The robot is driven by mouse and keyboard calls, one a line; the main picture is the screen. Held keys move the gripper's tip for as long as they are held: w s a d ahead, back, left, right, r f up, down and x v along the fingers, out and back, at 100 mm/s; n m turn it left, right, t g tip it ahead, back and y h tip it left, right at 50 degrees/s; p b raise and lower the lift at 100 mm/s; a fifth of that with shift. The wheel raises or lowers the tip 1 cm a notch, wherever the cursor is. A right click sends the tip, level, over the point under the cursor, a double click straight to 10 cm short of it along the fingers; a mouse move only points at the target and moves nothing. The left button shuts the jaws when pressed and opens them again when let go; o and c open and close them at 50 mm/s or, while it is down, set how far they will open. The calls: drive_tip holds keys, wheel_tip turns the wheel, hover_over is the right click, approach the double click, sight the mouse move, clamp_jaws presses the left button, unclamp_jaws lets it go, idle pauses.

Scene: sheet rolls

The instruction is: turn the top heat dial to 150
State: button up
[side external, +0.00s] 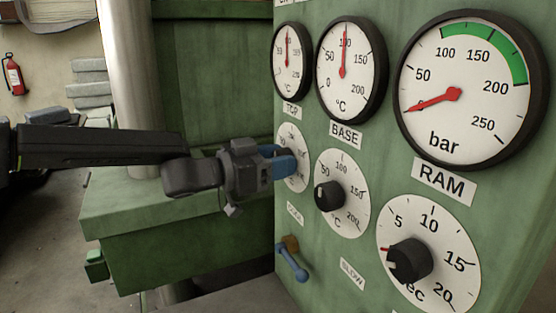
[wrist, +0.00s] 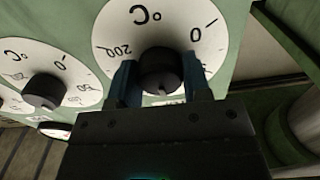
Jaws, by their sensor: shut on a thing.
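The top heat dial (side external: 293,178) is a white round scale on the green panel, under the gauge labelled TOP. In the side view, my gripper (side external: 283,161) with its blue fingertips covers its black knob. In the wrist view, which is upside down, the black knob (wrist: 161,72) sits between the two blue fingertips of my gripper (wrist: 161,82), which is shut on it. The marks 200 and 0 show on the scale (wrist: 104,38); the knob's pointer and the 150 mark cannot be made out.
The base heat dial (side external: 329,195) is close on the right, its pointer near 50. The timer knob (side external: 410,260) is further right. Gauges for top (side external: 287,62), base (side external: 350,85) and ram (side external: 470,120) are above. A blue-handled lever (side external: 292,263) hangs below.

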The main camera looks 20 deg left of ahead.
drive_tip(key=shift+m, duration=0.4)
drive_tip(key=shift+c, duration=0.3)
drive_tip(key=m, duration=0.4)
drive_tip(key=shift+m, duration=0.4)
drive_tip(key=m, duration=0.6)
drive_tip(key=o, duration=0.9)
drive_tip(key=shift+o, duration=0.2)
drive_tip(key=v, duration=1.4)
